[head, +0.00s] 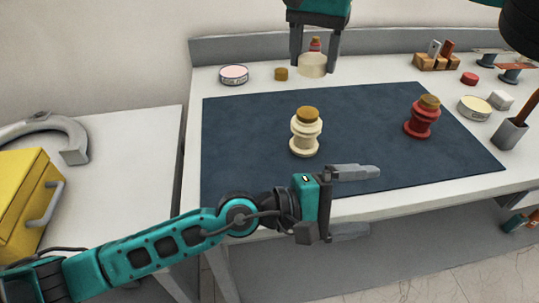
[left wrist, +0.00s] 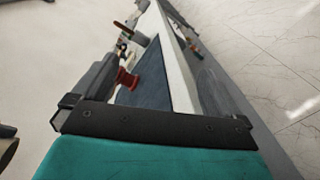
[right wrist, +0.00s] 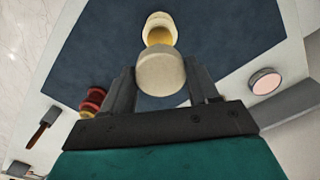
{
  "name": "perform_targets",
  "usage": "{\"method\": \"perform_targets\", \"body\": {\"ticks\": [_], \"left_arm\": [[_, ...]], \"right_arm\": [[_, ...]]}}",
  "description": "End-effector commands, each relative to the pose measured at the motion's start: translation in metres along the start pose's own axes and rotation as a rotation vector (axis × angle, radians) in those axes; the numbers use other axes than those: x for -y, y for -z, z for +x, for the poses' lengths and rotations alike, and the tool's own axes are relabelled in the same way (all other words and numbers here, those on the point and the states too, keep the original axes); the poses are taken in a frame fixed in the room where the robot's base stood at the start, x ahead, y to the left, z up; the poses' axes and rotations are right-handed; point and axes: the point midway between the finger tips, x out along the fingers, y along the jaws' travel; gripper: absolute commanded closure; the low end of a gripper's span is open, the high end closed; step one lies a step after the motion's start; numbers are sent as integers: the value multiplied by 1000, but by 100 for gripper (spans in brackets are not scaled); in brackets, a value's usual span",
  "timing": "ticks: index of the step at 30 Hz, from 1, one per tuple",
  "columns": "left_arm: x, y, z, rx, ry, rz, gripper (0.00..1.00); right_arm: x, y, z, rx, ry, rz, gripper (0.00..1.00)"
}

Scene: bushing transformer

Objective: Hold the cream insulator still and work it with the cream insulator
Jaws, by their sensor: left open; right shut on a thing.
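A cream insulator (head: 304,138) with a ribbed body and a brown top stands upright on the dark blue mat. It also shows beyond my right gripper in the right wrist view (right wrist: 160,22). My right gripper (head: 314,69) points down at the back of the table, shut on a round cream piece (head: 312,62). That cream piece (right wrist: 162,72) sits between both fingers in the right wrist view, apart from the standing insulator. My left gripper (head: 372,201) is open and empty at the table's front edge, in front and to the right of the standing insulator.
A red insulator (head: 421,118) stands on the right of the mat (head: 250,115). A round tin (head: 234,75) and a small brown piece (head: 281,74) are at the back left. A wooden block (head: 436,62), a cream tin (head: 474,107) and a grey holder (head: 510,134) are at right. The mat's left is clear.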

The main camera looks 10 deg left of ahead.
Motion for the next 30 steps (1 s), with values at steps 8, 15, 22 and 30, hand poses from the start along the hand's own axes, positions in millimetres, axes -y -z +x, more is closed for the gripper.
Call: {"method": "perform_targets", "body": {"ticks": [8, 15, 22, 30], "left_arm": [[-35, 63, -54, -141, -339, -606, 0], [-38, 118, -103, -271, -581, -989, 0], [-38, 138, -117, -317, -662, -1105, 0], [-52, 160, -85, -315, -664, -1105, 0]], "right_arm": [[0, 0, 0, 0, 0, 0, 69], [0, 0, 0, 0, 0, 0, 69], [0, 0, 0, 0, 0, 0, 69], [0, 0, 0, 0, 0, 0, 69]]}}
